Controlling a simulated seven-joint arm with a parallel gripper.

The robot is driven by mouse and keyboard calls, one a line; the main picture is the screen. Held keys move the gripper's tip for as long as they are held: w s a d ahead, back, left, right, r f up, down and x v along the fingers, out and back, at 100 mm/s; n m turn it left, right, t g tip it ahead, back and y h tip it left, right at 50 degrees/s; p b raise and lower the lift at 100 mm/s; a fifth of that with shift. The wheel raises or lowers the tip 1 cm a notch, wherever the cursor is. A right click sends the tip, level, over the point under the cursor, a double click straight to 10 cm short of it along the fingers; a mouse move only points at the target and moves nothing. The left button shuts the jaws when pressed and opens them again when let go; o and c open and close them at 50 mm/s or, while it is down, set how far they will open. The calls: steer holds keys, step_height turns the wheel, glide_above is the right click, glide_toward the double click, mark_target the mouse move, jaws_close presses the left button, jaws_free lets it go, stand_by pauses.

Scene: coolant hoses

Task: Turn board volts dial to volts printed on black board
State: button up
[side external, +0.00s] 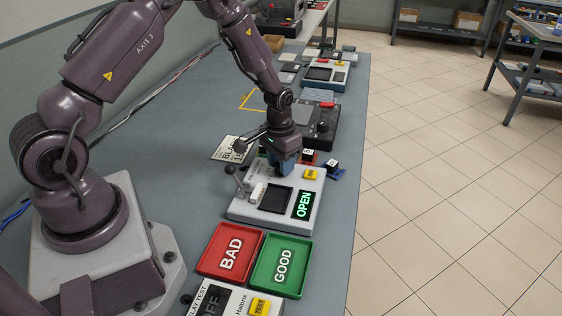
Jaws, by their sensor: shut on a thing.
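A pale grey tester box (240,207) has a black slot plate, a lever with a dark ball knob, a yellow button (311,174) and a display (303,204) that reads OPEN in green. My gripper (286,166) points down at the box's far side, its blue fingers closed low against the top face. The dial there is hidden between the fingers, so its setting cannot be read. A white printed card (228,149) lies behind the box at the left; it starts with "BLA" and a number, partly covered by my arm. No board's printed volts can be read.
A red BAD tray (212,262) and a green GOOD tray (264,263) lie in front of the box. A relay tester (231,300) stands nearest. Other devices (322,76) stand farther back.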

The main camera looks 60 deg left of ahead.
steer(key=shift+m, duration=1)
steer(key=o, duration=0.9)
steer(key=r, duration=1.3)
steer(key=shift+a, duration=0.3)
